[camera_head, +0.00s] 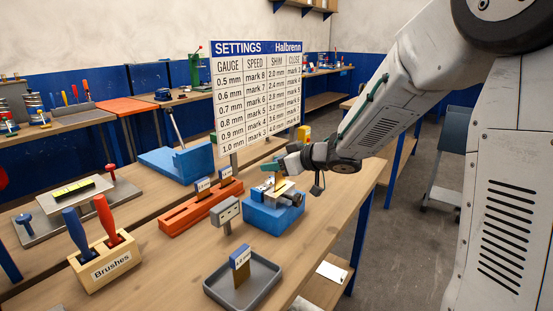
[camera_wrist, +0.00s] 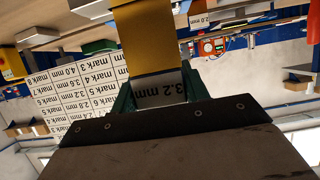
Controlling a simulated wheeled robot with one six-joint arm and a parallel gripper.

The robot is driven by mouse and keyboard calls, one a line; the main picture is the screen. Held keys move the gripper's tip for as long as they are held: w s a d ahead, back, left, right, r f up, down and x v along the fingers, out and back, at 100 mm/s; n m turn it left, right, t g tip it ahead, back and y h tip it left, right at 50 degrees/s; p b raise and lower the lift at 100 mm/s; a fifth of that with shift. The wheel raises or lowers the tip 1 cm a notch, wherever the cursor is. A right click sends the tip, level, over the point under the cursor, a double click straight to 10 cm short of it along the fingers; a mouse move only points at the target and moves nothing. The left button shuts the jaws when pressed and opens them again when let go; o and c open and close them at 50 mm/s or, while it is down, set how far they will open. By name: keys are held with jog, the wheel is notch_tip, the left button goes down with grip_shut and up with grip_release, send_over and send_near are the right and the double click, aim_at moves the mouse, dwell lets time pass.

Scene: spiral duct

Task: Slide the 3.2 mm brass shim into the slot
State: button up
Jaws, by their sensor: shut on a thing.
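The 3.2 mm brass shim (camera_wrist: 148,40) is in my gripper (camera_wrist: 157,88). Its label, reading 3.2 mm, sits between the green fingers, and the brass plate extends beyond them. In the head view my gripper (camera_head: 277,168) is over the blue fixture (camera_head: 262,217) with metal parts on top, and a small piece of the shim (camera_head: 280,184) shows below the fingers. The slot cannot be made out. I cannot tell whether the shim's lower end touches the fixture or is inside it.
An orange rack (camera_head: 185,218) holding labelled shims stands left of the fixture.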

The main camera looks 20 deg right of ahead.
jog(key=shift+f, duration=1.6)
jog(key=o, duration=1.1)
jog(key=shift+s, duration=0.1)
